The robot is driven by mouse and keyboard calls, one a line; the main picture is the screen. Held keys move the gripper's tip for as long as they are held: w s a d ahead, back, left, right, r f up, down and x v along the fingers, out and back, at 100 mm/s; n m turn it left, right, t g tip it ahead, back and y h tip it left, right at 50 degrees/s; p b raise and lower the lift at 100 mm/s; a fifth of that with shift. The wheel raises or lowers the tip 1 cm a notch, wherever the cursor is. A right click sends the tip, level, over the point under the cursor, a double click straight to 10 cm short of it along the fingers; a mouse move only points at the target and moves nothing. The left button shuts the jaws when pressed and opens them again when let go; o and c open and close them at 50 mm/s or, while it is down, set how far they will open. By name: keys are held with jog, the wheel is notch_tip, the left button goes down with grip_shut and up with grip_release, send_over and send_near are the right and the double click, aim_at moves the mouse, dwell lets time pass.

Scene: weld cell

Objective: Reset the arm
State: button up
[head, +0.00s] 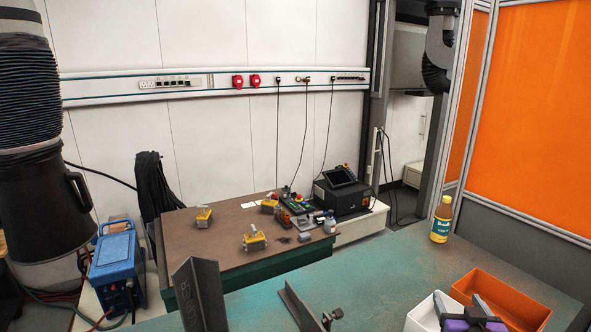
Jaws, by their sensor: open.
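My gripper (459,304) shows at the bottom right edge, cut off by the frame. Its two dark grey fingers stand apart, above a purple part, and I see nothing held between them. It overlaps in the picture a white box (420,318) and the front of an orange box (520,303). The rest of my arm is out of view.
The teal bench (375,265) holds a yellow bottle (441,219), dark angled metal pieces (204,290) and the two boxes; its middle is clear. An orange screen (535,110) stands right.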

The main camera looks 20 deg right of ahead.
jog(key=s+a+f+n+t+y, duration=0.1)
jog(key=s+a+t, duration=0.15)
jog(key=a, duration=0.45)
jog(key=s+a+n+t+y, duration=0.15)
jog(key=s+a, duration=0.25)
jog(key=a, duration=0.4)
jog(key=s+a+f+n+y+b, duration=0.1)
jog(key=s+a+n+y, duration=0.1)
jog(key=s+a, duration=0.8)
jog(key=s+a+f+n+g+y+b, duration=0.1)
jog(key=s+a+y, duration=0.4)
jog(key=s+a, duration=0.5)
jog(key=s+n, duration=0.1)
jog(key=s, duration=0.2)
jog(key=shift+a+f+b, duration=0.25)
jog(key=shift+a+b, duration=0.05)
jog(key=shift+b, duration=0.05)
jog(key=shift+s, duration=0.1)
